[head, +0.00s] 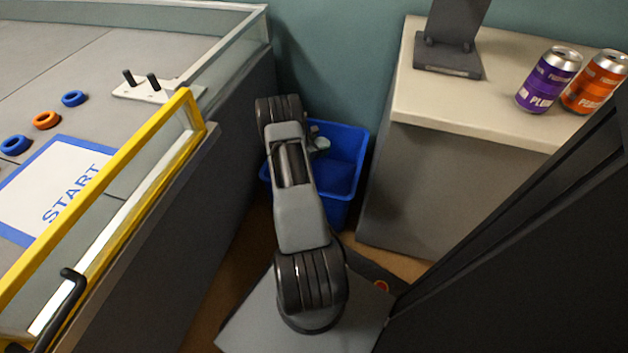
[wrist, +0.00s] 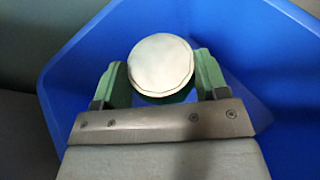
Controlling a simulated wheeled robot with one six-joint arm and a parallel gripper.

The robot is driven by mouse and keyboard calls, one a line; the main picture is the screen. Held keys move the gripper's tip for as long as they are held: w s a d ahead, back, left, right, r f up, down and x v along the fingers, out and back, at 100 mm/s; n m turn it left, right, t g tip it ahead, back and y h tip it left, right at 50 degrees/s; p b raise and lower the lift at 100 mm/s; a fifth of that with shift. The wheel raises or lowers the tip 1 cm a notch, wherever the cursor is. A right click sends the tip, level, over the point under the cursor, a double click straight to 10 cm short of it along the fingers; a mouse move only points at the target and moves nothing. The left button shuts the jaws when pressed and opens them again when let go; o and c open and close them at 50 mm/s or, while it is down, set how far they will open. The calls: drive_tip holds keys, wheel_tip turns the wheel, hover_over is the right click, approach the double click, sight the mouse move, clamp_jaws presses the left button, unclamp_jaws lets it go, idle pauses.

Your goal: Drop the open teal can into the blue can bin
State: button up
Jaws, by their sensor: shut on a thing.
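In the wrist view my gripper (wrist: 160,82) is shut on a can (wrist: 160,64), with a green finger on each side of it. The can's round pale end faces the camera, and a little green shows below that end. The blue can bin (wrist: 258,50) surrounds the can and fingers in this view. In the head view the blue bin (head: 345,160) stands on the floor between the grey-sided field and the pale counter. My arm reaches over the bin and hides part of it. The can is not clearly visible in the head view.
A purple can (head: 548,80) and an orange can (head: 597,82) stand on the pale counter (head: 470,112) at right, beside a dark stand (head: 447,55). At left is a field with a yellow-railed gate (head: 100,205) and several rings. A dark panel fills the lower right.

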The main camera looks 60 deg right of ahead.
drive_tip(key=o, duration=1)
drive_tip(key=shift+o, duration=0.2)
drive_tip(key=p+v, duration=0.5)
drive_tip(key=v, duration=0.9)
